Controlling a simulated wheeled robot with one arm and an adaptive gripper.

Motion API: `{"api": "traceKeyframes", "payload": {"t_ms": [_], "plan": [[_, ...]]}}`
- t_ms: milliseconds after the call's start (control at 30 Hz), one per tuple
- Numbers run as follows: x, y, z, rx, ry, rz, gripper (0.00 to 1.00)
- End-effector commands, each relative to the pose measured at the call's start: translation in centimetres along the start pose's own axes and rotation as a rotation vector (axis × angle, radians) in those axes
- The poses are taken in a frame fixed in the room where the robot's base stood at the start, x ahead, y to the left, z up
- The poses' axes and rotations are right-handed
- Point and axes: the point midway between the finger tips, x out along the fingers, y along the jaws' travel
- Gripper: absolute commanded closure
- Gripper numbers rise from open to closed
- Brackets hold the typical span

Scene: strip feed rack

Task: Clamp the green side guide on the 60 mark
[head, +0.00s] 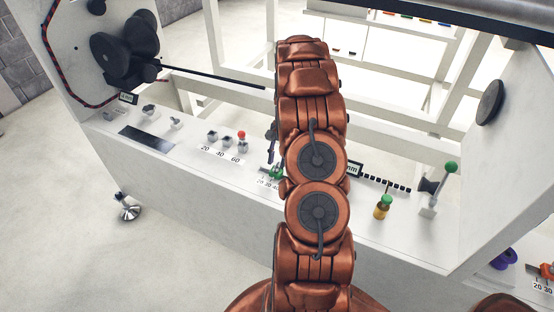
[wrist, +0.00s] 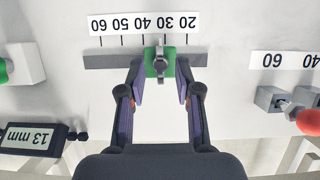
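The green side guide (wrist: 152,70) sits on a grey rail (wrist: 105,61) in the wrist view, with a grey clamp lever or knob (wrist: 161,50) on top. The scale (wrist: 133,23) beside the rail reads upside down, 60 at left to 20 at right. The guide stands close to the 30 mark, away from 60. My gripper (wrist: 160,76) is open, one finger on each side of the guide, with small gaps that seem to remain. In the head view the guide (head: 276,173) shows just left of my arm, which hides part of the rail.
A red knob (wrist: 310,122) and grey blocks with a 40 and 60 scale are at right in the wrist view. A 13 mm display (wrist: 30,138) is at left.

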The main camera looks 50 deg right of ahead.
Motion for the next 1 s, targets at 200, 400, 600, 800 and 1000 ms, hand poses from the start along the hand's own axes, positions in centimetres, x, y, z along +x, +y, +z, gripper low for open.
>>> {"api": "traceKeyframes", "payload": {"t_ms": [200, 400, 600, 800, 1000], "plan": [[0.87, 0.02, -0.03, 0.0, 0.001, 0.0, 0.67], [0.9, 0.0, -0.04, 0.0, 0.002, 0.0, 0.67], [0.89, 0.0, -0.03, 0.0, 0.002, 0.0, 0.85], [0.89, 0.0, -0.03, 0.0, 0.002, 0.0, 1.0], [0.89, 0.0, -0.02, 0.0, 0.002, 0.0, 1.0]]}}
